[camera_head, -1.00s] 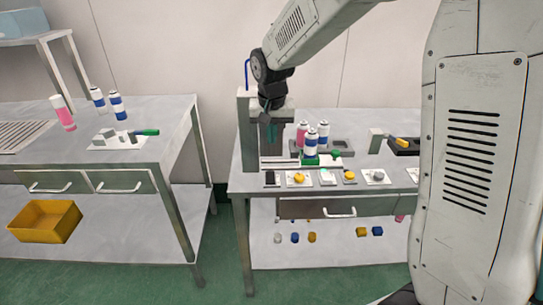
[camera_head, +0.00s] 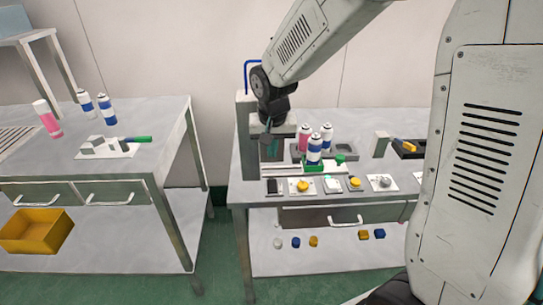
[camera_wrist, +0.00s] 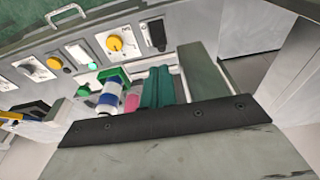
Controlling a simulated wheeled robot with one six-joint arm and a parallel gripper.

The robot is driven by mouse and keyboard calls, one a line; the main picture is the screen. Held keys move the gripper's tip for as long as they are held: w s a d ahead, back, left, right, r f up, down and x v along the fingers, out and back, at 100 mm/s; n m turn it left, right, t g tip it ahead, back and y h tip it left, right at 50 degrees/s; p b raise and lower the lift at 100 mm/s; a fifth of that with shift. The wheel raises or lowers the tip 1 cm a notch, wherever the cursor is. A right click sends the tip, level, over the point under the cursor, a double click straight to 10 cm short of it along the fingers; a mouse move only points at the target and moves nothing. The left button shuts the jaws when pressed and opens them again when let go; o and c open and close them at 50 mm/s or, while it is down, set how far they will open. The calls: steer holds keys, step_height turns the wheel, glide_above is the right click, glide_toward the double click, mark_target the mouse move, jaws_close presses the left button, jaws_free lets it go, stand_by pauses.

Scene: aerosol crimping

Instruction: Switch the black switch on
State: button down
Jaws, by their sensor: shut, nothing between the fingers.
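The black switch (camera_head: 273,187) is at the left end of the row of controls along the front of the right bench. In the wrist view the black switch (camera_wrist: 157,34) shows at the upper middle, on a light plate beside a round yellow knob. Whether it is on or off is too small to tell. My gripper (camera_head: 268,147), with teal fingers, is above and behind the switch, near the grey upright frame, and apart from the switch. The fingers (camera_wrist: 158,84) are together and empty in the wrist view.
Yellow knobs (camera_head: 303,186) and a grey knob (camera_head: 383,182) line the bench front. Blue-white cans (camera_head: 314,148) and a pink can (camera_head: 304,136) stand close to the right of my gripper. The grey upright frame (camera_head: 246,145) is close on the left.

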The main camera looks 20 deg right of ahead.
mark_target(271, 182)
steer(key=f, duration=0.4)
steer(key=w+f, duration=0.1)
steer(key=f, duration=0.3)
steer(key=w+f, duration=0.1)
steer(key=f, duration=0.3)
steer(key=shift+w+d, duration=0.1)
steer(key=shift+d, duration=0.2)
